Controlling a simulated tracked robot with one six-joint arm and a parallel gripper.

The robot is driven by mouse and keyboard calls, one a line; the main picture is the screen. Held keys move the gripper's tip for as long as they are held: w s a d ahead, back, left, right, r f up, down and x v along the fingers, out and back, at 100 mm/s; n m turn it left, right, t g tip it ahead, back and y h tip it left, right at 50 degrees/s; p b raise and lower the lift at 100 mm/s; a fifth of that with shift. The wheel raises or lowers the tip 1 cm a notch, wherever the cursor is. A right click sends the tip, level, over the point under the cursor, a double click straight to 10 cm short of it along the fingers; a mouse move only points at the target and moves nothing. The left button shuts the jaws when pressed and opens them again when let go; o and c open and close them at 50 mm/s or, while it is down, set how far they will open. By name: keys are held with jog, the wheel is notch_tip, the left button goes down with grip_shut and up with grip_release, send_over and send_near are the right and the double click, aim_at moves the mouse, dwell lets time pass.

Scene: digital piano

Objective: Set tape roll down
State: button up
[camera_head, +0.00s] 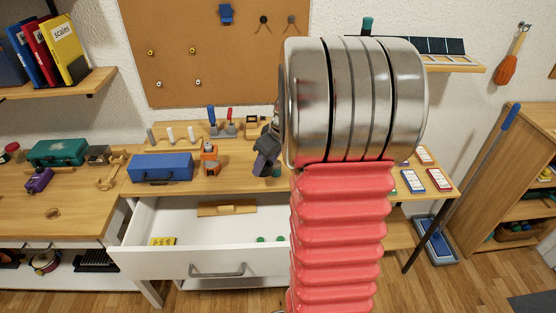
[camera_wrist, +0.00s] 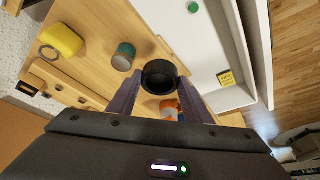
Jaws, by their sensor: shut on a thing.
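The black tape roll (camera_wrist: 158,76) is a dark ring between my fingertips in the wrist view. My gripper (camera_wrist: 160,86) is shut on it, with one purple-grey finger on each side. The wooden desk top and the open drawer lie beyond the roll in that view. In the head view my gripper (camera_head: 265,158) is over the desk top, behind the open drawer and right of an orange object. The roll cannot be made out clearly there, and my large arm hides the area to its right.
The white drawer (camera_head: 138,228) stands open, with a wooden piece (camera_head: 227,208), a yellow note (camera_head: 162,241) and green round items inside. A blue case (camera_head: 162,168) and the orange object (camera_head: 210,158) stand on the desk. A teal-topped can (camera_wrist: 123,57) and a yellow object (camera_wrist: 61,39) are near the roll.

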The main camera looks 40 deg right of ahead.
jog(key=w+a+f, duration=0.1)
jog(key=w+a, duration=0.2)
jog(key=a, duration=0.6)
jog(key=w+a+f, duration=0.2)
jog(key=w+a, duration=0.1)
jog(key=a, duration=0.7)
jog(key=w+a+f+m, duration=0.1)
jog(key=w+a+f, duration=0.1)
jog(key=a, duration=0.8)
jog(key=shift+w+a+f, duration=0.15)
jog(key=shift+w+a, duration=0.1)
jog(key=shift+w, duration=0.35)
